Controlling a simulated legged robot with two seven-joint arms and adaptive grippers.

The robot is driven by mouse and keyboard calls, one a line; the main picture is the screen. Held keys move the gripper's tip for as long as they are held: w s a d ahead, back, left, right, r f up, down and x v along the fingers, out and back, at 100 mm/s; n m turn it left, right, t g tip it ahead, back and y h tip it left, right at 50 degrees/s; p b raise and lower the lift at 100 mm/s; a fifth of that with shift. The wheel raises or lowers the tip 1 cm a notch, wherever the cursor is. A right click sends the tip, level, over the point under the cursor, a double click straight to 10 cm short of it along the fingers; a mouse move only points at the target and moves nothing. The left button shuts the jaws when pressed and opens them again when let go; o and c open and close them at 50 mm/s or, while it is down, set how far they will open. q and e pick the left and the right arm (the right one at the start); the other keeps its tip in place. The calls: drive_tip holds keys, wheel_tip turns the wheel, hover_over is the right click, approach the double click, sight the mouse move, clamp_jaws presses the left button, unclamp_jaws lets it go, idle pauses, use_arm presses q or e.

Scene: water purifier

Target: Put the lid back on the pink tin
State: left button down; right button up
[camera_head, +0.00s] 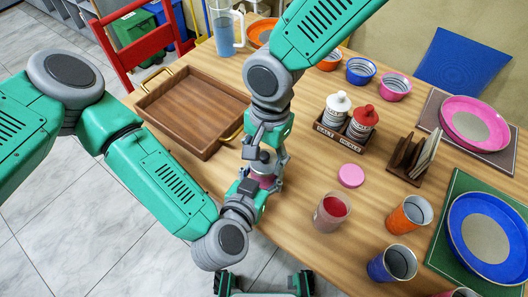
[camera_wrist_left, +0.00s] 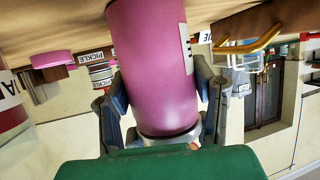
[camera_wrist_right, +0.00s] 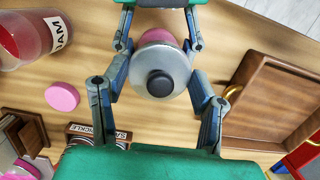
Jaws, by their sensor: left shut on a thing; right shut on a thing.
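The pink tin (camera_wrist_left: 155,60) stands upright near the table's front edge, between my two grippers. My left gripper (camera_head: 252,184) is shut around its side. The grey lid with a black knob (camera_wrist_right: 158,75) sits over the tin's top; its rim shows as a pale band at the tin's end in the left wrist view (camera_wrist_left: 168,138). My right gripper (camera_wrist_right: 158,88) comes from above and is shut on the lid's sides. Pink shows just past the lid's edge. I cannot tell whether the lid is fully seated. In the head view the tin (camera_head: 263,180) is partly hidden by the grippers.
A wooden tray (camera_head: 190,108) lies to the left. A jam jar (camera_head: 331,212) and a pink disc (camera_head: 351,176) lie to the right, with a condiment rack (camera_head: 346,136) behind. Orange and blue cups (camera_head: 409,214) and plates (camera_head: 488,235) fill the right side.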

drive_tip(key=shift+f, duration=0.1)
drive_tip(key=o, duration=1)
drive_tip(key=r, duration=0.4)
drive_tip(key=w+r, duration=0.1)
drive_tip(key=r, duration=0.3)
drive_tip(key=d+r, duration=0.1)
drive_tip(key=r, duration=0.3)
drive_tip(key=shift+w, duration=0.15)
drive_tip(key=shift+f, duration=0.1)
use_arm(q)
drive_tip(key=c, duration=0.6)
unclamp_jaws()
drive_tip(key=shift+s, duration=0.1)
